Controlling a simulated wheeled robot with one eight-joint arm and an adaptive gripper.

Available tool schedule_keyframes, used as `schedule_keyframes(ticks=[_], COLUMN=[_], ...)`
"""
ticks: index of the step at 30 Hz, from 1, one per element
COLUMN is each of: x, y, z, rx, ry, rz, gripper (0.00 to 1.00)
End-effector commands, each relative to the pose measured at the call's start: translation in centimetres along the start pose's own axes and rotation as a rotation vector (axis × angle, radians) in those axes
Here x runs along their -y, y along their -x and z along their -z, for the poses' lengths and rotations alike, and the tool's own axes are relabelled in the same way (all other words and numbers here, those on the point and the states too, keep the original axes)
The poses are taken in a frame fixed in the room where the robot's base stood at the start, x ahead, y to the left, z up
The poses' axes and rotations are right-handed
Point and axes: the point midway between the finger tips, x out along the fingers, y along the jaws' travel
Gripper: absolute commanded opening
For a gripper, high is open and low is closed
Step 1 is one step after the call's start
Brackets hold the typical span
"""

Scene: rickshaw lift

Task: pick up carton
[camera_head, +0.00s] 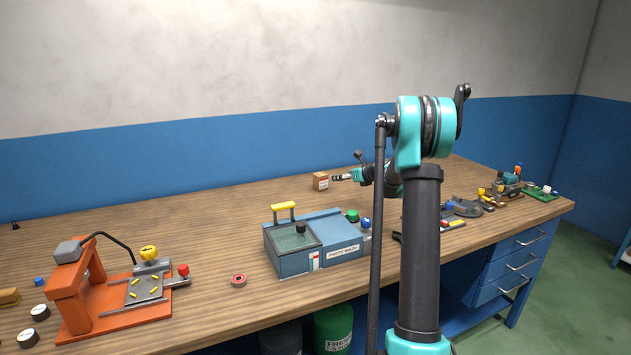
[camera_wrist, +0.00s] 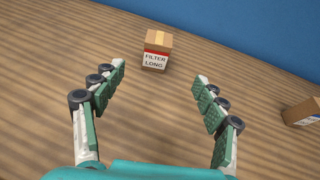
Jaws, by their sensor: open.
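A small brown carton (camera_wrist: 157,46) with a red band and a white label reading "FILTER LONG" stands upright on the wooden bench in the wrist view, near the top centre. My gripper (camera_wrist: 161,78) is open and empty, its two green-padded fingers spread. The carton lies ahead of the fingertips and apart from them, roughly in line with the gap. In the head view, a small carton (camera_head: 320,181) stands left of my gripper (camera_head: 337,179), close to the fingertips. A second box (camera_wrist: 303,112) with a label shows at the right edge of the wrist view, partly cut off.
A blue parts washer (camera_head: 318,243) with a yellow handle stands on the bench (camera_head: 215,225) in front of my arm. An orange fixture (camera_head: 110,298) is at left, a red-rimmed ring (camera_head: 238,280) between. Tools crowd the right end. The blue wall (camera_wrist: 245,30) runs behind the carton.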

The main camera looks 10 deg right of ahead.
Motion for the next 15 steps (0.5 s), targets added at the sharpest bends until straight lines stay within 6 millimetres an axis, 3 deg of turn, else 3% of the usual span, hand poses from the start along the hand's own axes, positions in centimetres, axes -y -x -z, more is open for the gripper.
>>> schedule_keyframes(ticks=[15], x=[-0.1], y=[-9.6], z=[0.0], rx=[0.000], ry=[0.001], rz=[-0.001], gripper=[0.72])
